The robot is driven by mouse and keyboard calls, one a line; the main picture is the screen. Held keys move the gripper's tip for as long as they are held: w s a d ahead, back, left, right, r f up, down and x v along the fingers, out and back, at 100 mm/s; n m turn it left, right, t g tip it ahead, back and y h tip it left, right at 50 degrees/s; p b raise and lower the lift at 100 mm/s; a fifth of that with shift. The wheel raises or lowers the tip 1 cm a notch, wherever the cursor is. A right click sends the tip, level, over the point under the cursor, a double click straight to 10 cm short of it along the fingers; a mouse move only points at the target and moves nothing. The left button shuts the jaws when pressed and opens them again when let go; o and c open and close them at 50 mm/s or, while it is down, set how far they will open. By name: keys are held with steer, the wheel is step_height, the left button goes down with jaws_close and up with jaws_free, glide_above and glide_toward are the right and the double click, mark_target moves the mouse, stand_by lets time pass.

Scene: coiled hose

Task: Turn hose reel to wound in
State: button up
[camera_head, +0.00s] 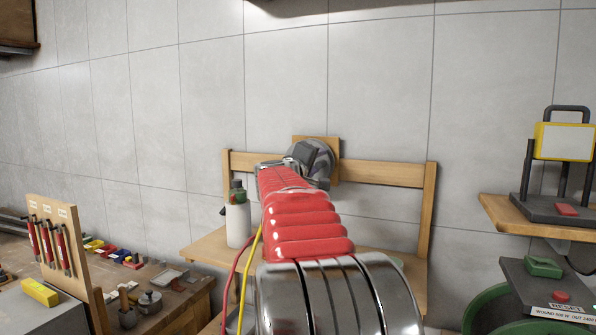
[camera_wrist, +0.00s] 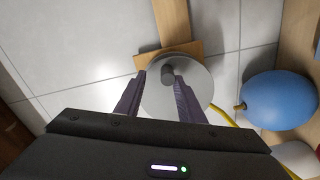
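A round grey disc with a dark knob, likely the reel, is on a wooden backplate. In the wrist view the disc (camera_wrist: 158,103) faces me, and its dark knob (camera_wrist: 167,73) lies between the tips of my gripper (camera_wrist: 160,82). The fingers stand apart, with the right fingertip near the knob; I cannot tell whether it touches. In the head view the disc (camera_head: 326,163) is partly hidden behind my gripper (camera_head: 306,154). A yellow hose (camera_wrist: 222,116) runs right from behind the disc. A large green round thing (camera_head: 490,308) is partly seen at lower right.
A wooden rail (camera_head: 385,172) runs along the tiled wall. A bottle (camera_head: 238,222) stands left of my arm. A blue rounded object (camera_wrist: 280,100) is to the right in the wrist view. Tools cover the left bench.

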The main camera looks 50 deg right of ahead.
steer(key=v, duration=1.4)
stand_by(1.6)
steer(key=shift+a, duration=0.1)
steer(key=shift+c, duration=0.5)
